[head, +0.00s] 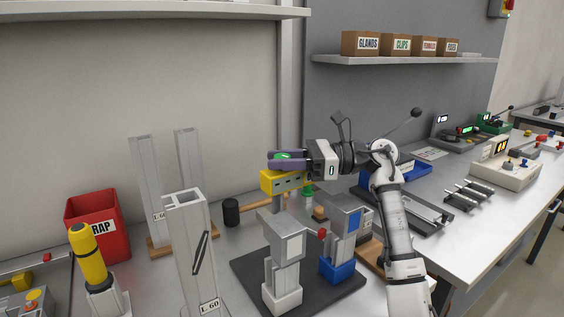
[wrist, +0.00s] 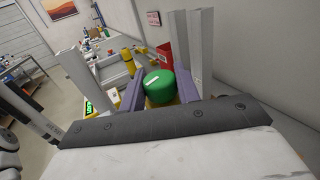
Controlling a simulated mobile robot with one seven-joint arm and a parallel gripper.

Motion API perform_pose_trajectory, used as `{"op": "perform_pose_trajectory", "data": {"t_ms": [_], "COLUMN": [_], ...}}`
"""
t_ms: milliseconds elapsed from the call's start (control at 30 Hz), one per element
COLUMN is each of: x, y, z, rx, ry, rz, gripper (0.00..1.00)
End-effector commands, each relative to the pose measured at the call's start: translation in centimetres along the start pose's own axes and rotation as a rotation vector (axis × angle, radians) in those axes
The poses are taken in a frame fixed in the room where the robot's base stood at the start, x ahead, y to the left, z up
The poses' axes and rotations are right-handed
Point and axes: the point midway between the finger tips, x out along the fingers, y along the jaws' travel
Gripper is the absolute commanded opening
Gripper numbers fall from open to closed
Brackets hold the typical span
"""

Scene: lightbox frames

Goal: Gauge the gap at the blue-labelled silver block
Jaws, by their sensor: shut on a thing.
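My gripper (head: 270,159) is shut on a green knob (head: 283,155) on top of a yellow gauge-like block (head: 283,182), held in the air above the bench. In the wrist view, the green knob (wrist: 160,86) with a white strip sits between my purple fingers, with some yellow under it. A silver block with a blue panel (head: 346,221) stands on a blue base (head: 337,270) on a dark mat, below and to the right of my gripper. A similar silver block with a pale panel (head: 285,240) stands at its left on a white base. The gap cannot be made out.
Tall silver columns (head: 195,250) stand at the left, near a red bin (head: 97,222) and a yellow-topped thing (head: 88,255). A black-headed mallet (head: 231,212) lies behind the mat (head: 245,265). Labelled boxes (head: 361,43) sit on the shelf. The right bench holds trays and devices.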

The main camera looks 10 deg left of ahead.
Motion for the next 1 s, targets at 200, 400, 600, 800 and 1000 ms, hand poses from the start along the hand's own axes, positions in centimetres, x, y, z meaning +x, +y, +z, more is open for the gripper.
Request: {"op": "perform_pose_trajectory", "data": {"t_ms": [200, 400, 600, 800, 1000], "x": [0.03, -0.01, 0.01, 0.01, 0.01], "y": [-0.07, -0.04, 0.0, 0.0, 0.0], "z": [0.09, -0.01, -0.05, -0.09, -0.11], "rx": [0.002, 0.003, 0.002, 0.003, 0.003], "ry": [0.002, 0.003, 0.003, 0.004, 0.004], "rz": [0.132, 0.201, 0.23, 0.233, 0.233], "gripper": [0.0, 0.0, 0.0, 0.0, 0.33]}}
